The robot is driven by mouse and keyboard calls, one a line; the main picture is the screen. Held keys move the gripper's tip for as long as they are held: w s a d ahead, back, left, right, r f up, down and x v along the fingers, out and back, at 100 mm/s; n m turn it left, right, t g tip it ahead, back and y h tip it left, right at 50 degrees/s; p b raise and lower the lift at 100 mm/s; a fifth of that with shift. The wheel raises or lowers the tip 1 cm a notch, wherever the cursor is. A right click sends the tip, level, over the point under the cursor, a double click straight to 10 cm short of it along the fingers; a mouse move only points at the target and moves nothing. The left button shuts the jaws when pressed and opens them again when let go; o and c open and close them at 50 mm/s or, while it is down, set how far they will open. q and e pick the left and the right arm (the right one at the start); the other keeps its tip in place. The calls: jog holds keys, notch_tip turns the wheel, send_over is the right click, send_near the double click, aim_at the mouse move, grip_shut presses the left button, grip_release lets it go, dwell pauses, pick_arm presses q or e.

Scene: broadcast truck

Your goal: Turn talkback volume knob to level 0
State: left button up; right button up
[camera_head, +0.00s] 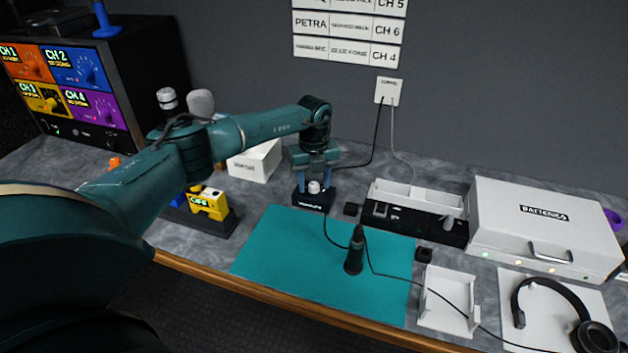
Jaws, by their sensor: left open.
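A small black box (313,202) with a blurred white label stands behind the teal mat, and a pale round knob (314,187) sits on its top. It looks like the talkback volume knob, but I cannot read the label or the level it points to. My left gripper (314,183) points down right over the box. Its jaws are open, with a finger on each side of the knob; I cannot tell if they touch it. My right gripper is not in view.
A teal mat (290,260) with a black handheld device (355,250) and its cable lies in front. A white box (256,161) stands left of the gripper. A battery case (545,225), a white tray (447,300) and a headset (595,335) are at right.

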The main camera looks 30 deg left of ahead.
aim_at(314, 185)
pick_arm(q)
notch_tip(314, 185, up, 13)
jog(key=b, duration=0.2)
dwell(0.4)
dwell(0.5)
